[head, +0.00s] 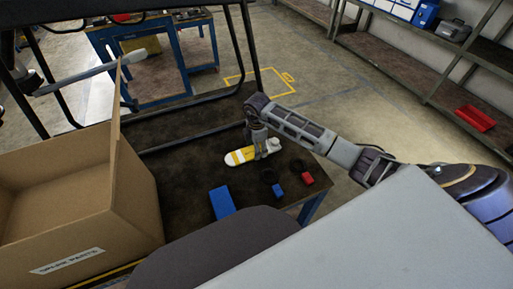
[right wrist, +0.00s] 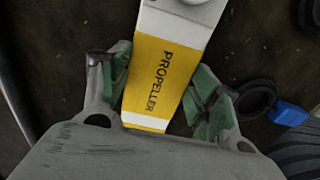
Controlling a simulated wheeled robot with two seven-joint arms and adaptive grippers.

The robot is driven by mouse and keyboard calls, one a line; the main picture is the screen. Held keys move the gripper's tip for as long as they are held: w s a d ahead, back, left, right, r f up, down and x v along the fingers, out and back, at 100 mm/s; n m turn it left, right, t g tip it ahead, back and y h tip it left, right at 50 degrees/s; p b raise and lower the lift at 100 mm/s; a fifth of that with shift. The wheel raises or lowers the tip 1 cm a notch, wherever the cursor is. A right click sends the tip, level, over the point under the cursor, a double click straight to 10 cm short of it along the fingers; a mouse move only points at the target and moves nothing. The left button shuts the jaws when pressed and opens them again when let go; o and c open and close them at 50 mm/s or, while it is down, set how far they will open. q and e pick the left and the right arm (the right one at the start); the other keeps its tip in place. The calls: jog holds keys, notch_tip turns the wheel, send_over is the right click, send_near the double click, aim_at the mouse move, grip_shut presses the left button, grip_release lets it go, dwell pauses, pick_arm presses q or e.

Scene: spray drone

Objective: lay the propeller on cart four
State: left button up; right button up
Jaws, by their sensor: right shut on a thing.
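The propeller (head: 236,157) is a white piece with a yellow band, over the dark tabletop (head: 190,178) in the head view. In the right wrist view the propeller (right wrist: 160,72) shows the printed word PROPELLER on its yellow band. My right gripper (head: 262,155) reaches down onto it from above. In the right wrist view the green-padded fingers of the gripper (right wrist: 160,95) stand on either side of the yellow band, shut on it. I cannot tell whether the propeller touches the tabletop. No cart marked four can be made out.
An open cardboard box (head: 75,215) with a label stands at the left. A blue block (head: 222,202), a small red block (head: 307,178) and black rings lie near the propeller. Black tubing rises behind. A blue-framed table (head: 150,88) and shelves (head: 400,75) stand farther back.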

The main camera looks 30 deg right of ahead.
jog(key=shift+f, duration=0.1)
jog(key=o, duration=1.1)
pick_arm(q)
jog(key=shift+s+d+f, duration=0.1)
jog(key=shift+s, duration=0.3)
jog(key=shift+w, duration=0.2)
pick_arm(e)
jog(key=shift+r, duration=0.7)
pick_arm(q)
jog(key=s+a+f, duration=0.1)
jog(key=s+a+f+p, duration=0.1)
jog(key=f, duration=0.1)
jog(key=shift+s+a, duration=0.15)
jog(key=shift+a, duration=0.1)
pick_arm(e)
notch_tip(320, 180, up, 11)
jog(key=shift+f, duration=0.1)
